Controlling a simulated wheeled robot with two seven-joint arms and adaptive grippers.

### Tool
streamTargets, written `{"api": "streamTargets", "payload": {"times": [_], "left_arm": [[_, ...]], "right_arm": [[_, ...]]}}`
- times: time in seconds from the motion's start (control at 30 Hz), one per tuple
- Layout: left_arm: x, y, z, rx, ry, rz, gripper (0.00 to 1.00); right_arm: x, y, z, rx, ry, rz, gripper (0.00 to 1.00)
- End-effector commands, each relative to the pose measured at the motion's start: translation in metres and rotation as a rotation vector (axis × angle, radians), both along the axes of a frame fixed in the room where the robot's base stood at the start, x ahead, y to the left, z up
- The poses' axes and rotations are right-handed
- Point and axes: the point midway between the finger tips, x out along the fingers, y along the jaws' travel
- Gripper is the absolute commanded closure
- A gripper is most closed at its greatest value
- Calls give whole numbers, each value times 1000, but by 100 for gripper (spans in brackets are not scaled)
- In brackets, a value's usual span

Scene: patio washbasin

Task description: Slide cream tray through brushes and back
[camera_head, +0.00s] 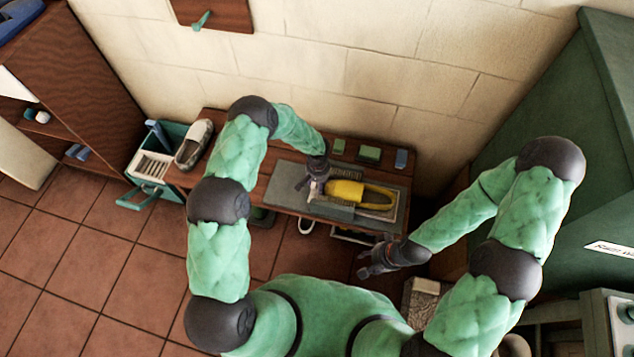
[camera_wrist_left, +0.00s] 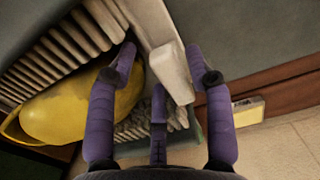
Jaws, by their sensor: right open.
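The cream tray (camera_wrist_left: 128,22) shows as a pale edge with a block-like handle (camera_wrist_left: 172,70) in the left wrist view. In the head view the yellow shoe-like item (camera_head: 345,191) lies at the tray. My left gripper (camera_head: 312,186) is at the tray's left end. In the left wrist view its fingers (camera_wrist_left: 160,66) stand around the handle; a gap shows on one side, and I cannot tell whether they grip it. Ribbed brush-like rows (camera_wrist_left: 70,45) lie beside the yellow item. My right gripper (camera_head: 368,262) is open and empty, in front of the bench.
The wooden bench (camera_head: 228,128) stands against the wall. A pale shoe (camera_head: 193,146) is at its left end, beside a teal crate (camera_head: 148,165). Green and blue blocks (camera_head: 369,154) sit along the back. A green cabinet (camera_head: 555,130) stands on the right. Tiled floor is clear at left.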

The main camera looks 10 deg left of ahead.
Motion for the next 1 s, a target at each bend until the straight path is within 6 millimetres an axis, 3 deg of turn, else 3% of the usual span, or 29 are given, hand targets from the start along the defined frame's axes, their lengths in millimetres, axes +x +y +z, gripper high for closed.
{"api": "streamTargets", "payload": {"times": [0.23,0.37,0.8,1.0], "left_arm": [[1,2,3,2,-1,1,48],[2,2,15,2,-3,1,48],[1,0,95,1,-2,0,48],[1,0,116,1,0,-1,48]], "right_arm": [[0,0,0,0,0,0,54],[0,0,0,0,0,0,54],[0,0,0,0,0,0,54],[0,0,0,0,0,0,54]]}}
